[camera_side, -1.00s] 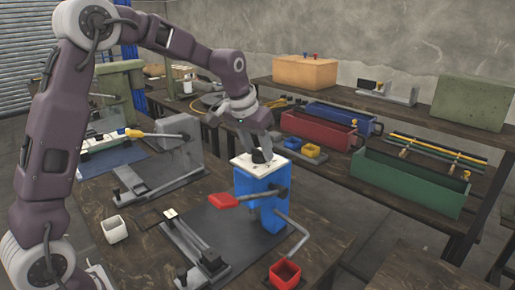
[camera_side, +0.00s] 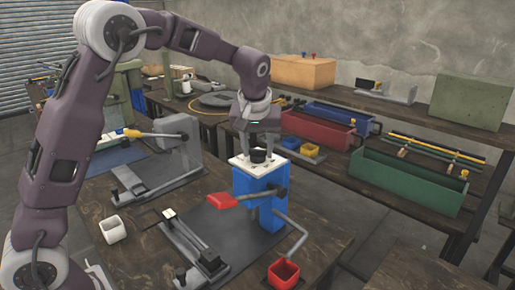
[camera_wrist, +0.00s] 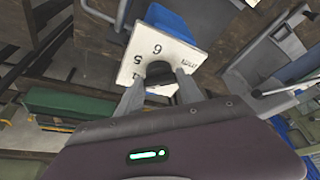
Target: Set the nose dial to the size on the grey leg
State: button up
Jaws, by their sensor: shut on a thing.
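The blue press (camera_side: 262,190) stands on the table with a white dial plate (camera_side: 240,164) on top. A black dial knob (camera_side: 257,155) sits on this plate. My gripper (camera_side: 257,152) points down from above, shut on the knob, one finger on each side. In the wrist view, the knob (camera_wrist: 160,71) is between the fingertips, and the plate (camera_wrist: 180,50) shows a 6, a 5 and a partly hidden mark. Small lettering is at its right. I cannot make out a pointer on the knob. No size on a grey leg is readable.
A red lever handle (camera_side: 221,201) sticks out left of the press. A grey press (camera_side: 176,150) stands behind left. Shelves with coloured trays are to the right.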

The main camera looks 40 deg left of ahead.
dwell(0.3)
jog(key=o, duration=1.4)
jog(key=shift+r, duration=0.1)
jog(key=v, duration=0.7)
